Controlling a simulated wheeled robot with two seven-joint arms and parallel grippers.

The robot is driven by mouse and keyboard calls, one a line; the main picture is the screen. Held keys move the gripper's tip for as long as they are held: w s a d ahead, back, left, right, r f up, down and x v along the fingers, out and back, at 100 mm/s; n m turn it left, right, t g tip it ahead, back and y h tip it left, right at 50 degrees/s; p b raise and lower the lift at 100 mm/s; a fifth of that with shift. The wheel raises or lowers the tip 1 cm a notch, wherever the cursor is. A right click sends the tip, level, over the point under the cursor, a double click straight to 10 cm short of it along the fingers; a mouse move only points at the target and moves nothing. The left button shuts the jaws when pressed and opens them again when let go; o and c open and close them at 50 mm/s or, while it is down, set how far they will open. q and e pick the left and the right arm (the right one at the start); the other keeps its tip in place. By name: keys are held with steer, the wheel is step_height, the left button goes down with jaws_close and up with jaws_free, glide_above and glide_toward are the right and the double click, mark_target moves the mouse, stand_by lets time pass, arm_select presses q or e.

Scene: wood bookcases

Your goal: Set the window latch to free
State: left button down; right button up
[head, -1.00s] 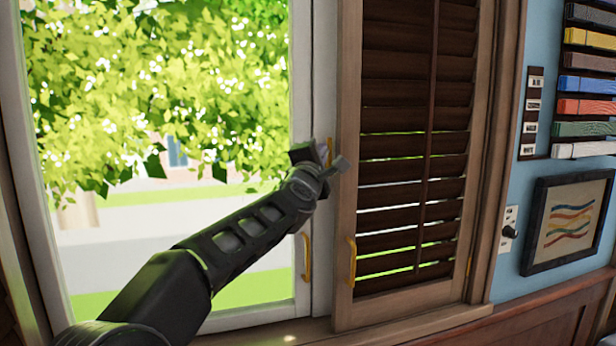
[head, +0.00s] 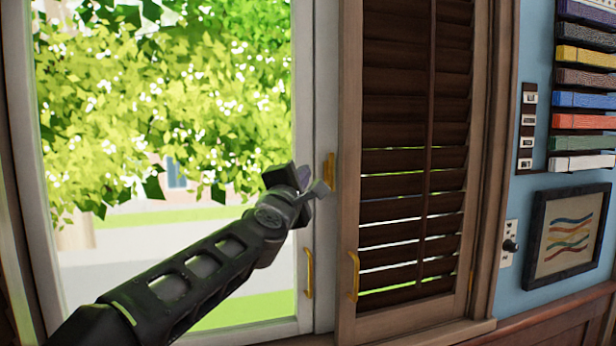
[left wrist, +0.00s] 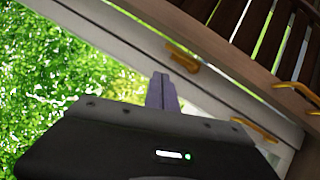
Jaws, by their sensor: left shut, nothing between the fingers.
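The window latch (head: 328,171) is a small yellow piece on the white window frame, left of the shutter. It also shows in the left wrist view (left wrist: 183,60), just beyond the fingertips. My left gripper (head: 318,187) is shut and empty, in front of the window just left of and below the latch. In the left wrist view its closed fingers (left wrist: 162,92) point at the frame near the latch; I cannot tell whether they touch it. My right gripper is not in view.
A yellow handle (head: 309,273) is on the window sash below the latch, and another (head: 353,277) is on the wooden louvred shutter (head: 415,210) to the right. A wall switch (head: 509,243) and a framed picture (head: 567,235) are further right.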

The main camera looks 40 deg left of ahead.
arm_select(q)
steer(key=v, duration=0.3)
steer(key=shift+s+a+r, duration=0.1)
steer(key=shift+s+r, duration=0.25)
